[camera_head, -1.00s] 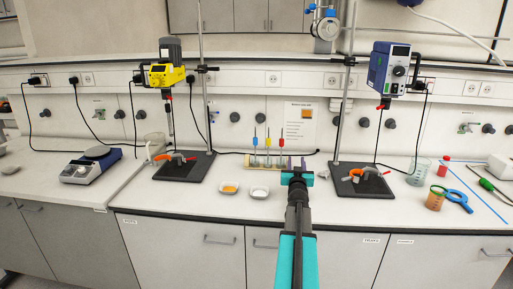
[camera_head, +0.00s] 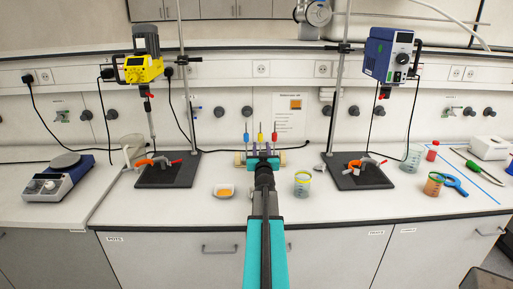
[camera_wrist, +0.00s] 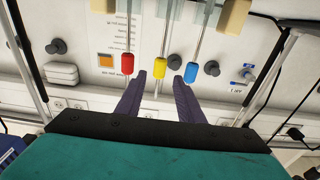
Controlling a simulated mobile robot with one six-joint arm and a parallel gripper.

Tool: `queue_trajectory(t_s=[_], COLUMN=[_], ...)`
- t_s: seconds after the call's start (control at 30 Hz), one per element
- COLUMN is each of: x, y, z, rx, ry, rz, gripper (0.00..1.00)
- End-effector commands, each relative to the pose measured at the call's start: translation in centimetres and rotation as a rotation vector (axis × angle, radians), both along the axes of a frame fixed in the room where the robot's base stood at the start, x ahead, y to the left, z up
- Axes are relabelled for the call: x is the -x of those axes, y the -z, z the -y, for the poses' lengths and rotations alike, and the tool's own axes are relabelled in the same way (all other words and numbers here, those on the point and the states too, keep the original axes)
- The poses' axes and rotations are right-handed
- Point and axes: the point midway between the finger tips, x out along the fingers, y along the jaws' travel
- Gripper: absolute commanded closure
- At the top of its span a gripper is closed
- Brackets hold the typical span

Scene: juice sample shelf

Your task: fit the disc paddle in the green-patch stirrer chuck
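A low rack (camera_head: 239,159) holds several upright stirring paddles with red, yellow and blue caps. The red-capped (camera_wrist: 127,63), yellow-capped (camera_wrist: 160,76) and blue-capped (camera_wrist: 191,72) shafts hang inverted in the wrist view. I cannot tell which is the disc paddle; the paddle ends are not clear. My gripper (camera_head: 262,155) is in front of the rack. In the wrist view my gripper (camera_wrist: 159,77) is open, its dark fingers either side of the yellow cap, with no visible grip. The blue stirrer (camera_head: 389,60) at right seems to bear a small green patch; its chuck (camera_head: 379,109) hangs below, empty.
A yellow stirrer (camera_head: 139,68) stands at left. Clamps lie on the black bases (camera_head: 165,176) and (camera_head: 360,181). A dish (camera_head: 223,191) with orange contents and a banded beaker (camera_head: 302,184) flank my arm.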

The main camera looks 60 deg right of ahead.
Motion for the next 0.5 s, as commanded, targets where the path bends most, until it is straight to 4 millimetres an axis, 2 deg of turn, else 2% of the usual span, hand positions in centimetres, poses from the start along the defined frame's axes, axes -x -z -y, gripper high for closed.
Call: queue_trajectory(t_s=[0.5], x=[-0.56], y=[-0.04], z=[0.61], rx=[0.0], ry=[-0.001], rz=[0.0], gripper=[0.66])
